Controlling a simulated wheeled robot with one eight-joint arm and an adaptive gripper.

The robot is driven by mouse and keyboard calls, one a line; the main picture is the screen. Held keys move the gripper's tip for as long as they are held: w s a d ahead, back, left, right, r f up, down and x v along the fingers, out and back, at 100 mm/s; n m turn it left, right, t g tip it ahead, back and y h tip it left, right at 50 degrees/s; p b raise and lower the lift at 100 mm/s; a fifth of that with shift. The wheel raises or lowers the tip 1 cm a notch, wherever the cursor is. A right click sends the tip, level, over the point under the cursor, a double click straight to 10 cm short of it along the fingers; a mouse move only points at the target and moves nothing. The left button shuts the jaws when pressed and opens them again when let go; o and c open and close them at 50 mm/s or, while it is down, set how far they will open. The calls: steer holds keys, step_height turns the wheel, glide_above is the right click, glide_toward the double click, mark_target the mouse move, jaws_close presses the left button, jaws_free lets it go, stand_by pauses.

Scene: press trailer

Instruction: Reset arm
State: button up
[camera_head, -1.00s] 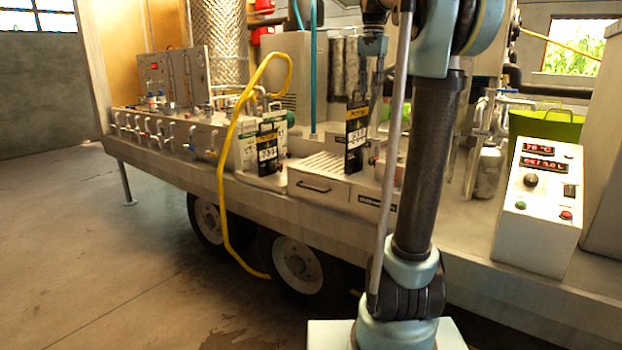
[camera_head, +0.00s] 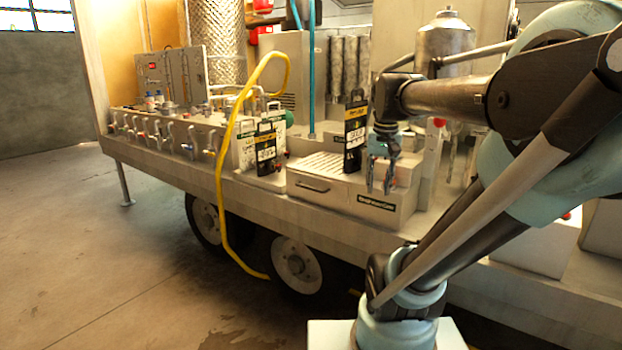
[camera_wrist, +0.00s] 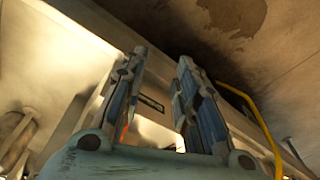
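My gripper (camera_head: 380,188) hangs pointing down in the head view, in front of the right part of the grey box with a drawer (camera_head: 345,193). In the wrist view, the two fingers of my gripper (camera_wrist: 162,58) stand apart with nothing held between them. My arm is folded, its elbow out at the right of the head view and its forearm reaching left to the gripper. I cannot tell whether the gripper touches the box.
The trailer deck (camera_head: 240,180) carries a black-and-yellow tag (camera_head: 355,132), a row of valves (camera_head: 160,133) and a metal canister (camera_head: 445,45). A yellow hose (camera_head: 222,190) hangs over its edge. The floor (camera_head: 80,230) at left is clear.

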steer(key=s+f+n, duration=0.1)
steer(key=s+f, duration=0.4)
steer(key=f, duration=0.3)
steer(key=s+f+n, duration=0.1)
steer(key=s+f, duration=0.4)
steer(key=f, duration=0.4)
steer(key=shift+s+f+t, duration=0.15)
steer(key=shift+s+t, duration=0.1)
steer(key=shift+t, duration=0.05)
